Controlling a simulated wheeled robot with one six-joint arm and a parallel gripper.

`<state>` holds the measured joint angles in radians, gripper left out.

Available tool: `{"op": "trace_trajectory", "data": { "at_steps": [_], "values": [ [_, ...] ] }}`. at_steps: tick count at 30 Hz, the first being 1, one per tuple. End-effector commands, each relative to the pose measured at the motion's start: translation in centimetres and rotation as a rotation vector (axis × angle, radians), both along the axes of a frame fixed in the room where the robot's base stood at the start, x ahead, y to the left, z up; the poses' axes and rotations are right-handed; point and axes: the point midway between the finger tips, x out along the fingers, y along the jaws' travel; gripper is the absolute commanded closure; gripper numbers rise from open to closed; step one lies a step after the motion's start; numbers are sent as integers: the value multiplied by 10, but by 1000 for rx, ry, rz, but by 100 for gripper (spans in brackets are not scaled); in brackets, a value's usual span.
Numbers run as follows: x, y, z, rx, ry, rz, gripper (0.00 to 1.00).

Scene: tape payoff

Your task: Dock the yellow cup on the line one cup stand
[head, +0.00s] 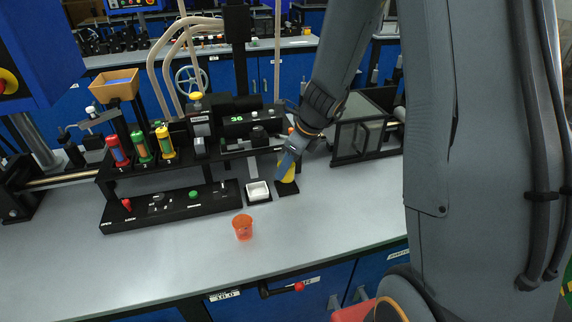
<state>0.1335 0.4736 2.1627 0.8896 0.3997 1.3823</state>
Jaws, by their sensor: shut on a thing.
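The yellow cup (288,176) is small in the head view, right of the white square dish. My gripper (285,165) reaches down from the upper right and is shut on the cup, covering part of it. Just below the cup is a flat black pad (288,190), which appears to be a cup stand. I cannot tell whether the cup touches it, and no line number on it is readable.
An orange-red cup (242,228) stands on the grey bench (330,230) in front. The white dish (258,190) sits left of the pad. A black control panel (170,207) and colored cylinders stand further left. A clear-sided box (360,138) is behind right.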

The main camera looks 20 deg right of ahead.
Motion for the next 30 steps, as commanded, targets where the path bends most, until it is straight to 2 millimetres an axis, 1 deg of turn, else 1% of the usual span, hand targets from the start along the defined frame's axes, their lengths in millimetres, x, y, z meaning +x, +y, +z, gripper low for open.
{"op": "trace_trajectory", "data": {
  "at_steps": [1,3,9,30],
  "values": [
    [1,0,-9,-1,-1,0,83],
    [1,0,-15,0,-1,0,83],
    [1,0,-26,0,-2,1,83],
    [0,0,-27,0,0,1,83]
  ]
}}
